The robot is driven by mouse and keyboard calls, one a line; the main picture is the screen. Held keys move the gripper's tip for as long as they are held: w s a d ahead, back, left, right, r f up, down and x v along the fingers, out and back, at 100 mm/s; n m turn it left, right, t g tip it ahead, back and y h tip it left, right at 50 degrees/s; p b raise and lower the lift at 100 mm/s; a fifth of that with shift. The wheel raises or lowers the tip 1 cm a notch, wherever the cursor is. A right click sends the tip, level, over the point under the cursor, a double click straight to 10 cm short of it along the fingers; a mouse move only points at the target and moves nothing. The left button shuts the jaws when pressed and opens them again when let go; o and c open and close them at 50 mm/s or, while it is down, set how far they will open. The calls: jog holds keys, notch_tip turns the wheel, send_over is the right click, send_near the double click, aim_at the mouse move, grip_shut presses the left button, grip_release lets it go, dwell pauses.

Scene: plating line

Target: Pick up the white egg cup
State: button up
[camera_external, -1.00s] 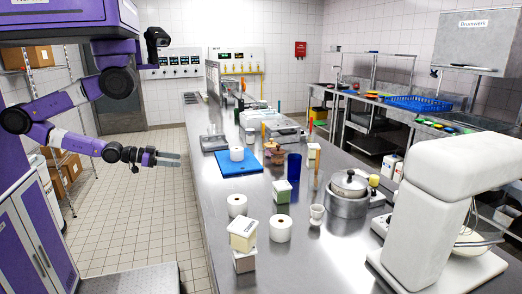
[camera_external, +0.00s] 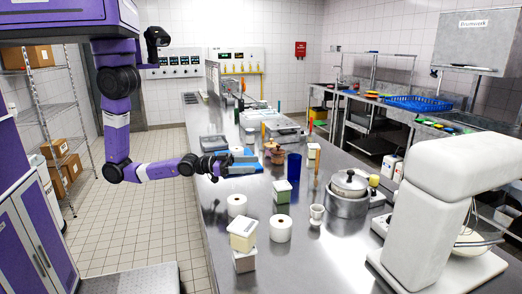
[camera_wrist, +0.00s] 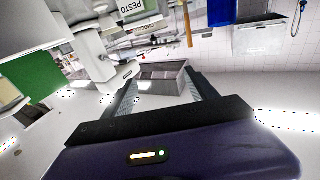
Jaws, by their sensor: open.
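The white egg cup (camera_external: 317,213) stands upright on the steel counter (camera_external: 300,262), right of the paper rolls and in front of the cooking pot. My gripper (camera_external: 258,166) is above the counter near the blue board, behind and to the left of the egg cup and well apart from it. In the wrist view the two fingers of my gripper (camera_wrist: 165,85) are spread, with nothing held. A grey open box shape shows beyond them. I cannot make out the egg cup in the wrist view.
White rolls (camera_external: 281,229) and stacked labelled boxes (camera_external: 243,235) stand left of the egg cup. A lidded pot (camera_external: 348,201) is close on its right. A dark blue cup (camera_external: 293,167) and green-white containers (camera_external: 282,190) stand behind it. A large white mixer (camera_external: 430,200) fills the right.

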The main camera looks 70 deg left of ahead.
jog(key=w+d+r+m+g+h, duration=0.1)
jog(key=w+d+r, duration=0.2)
jog(key=w+d, duration=0.5)
jog(key=w+d+r+m+g, duration=0.1)
jog(key=w+d+r+g, duration=0.15)
jog(key=d, duration=0.95)
jog(key=n+g+y, duration=0.1)
jog(key=g+y, duration=0.1)
jog(key=y, duration=0.1)
send_over(317, 215)
jog(key=s+a, duration=0.3)
jog(key=a, duration=0.1)
notch_tip(317, 215, down, 7)
notch_tip(317, 215, down, 6)
jog(key=shift+a+f+p, duration=0.1)
jog(key=shift+f+p, duration=0.1)
jog(key=shift+p, duration=0.35)
jog(key=shift+x, duration=2.55)
jog(key=c, duration=1.4)
jog(key=shift+r, duration=0.15)
jog(key=shift+c, duration=0.2)
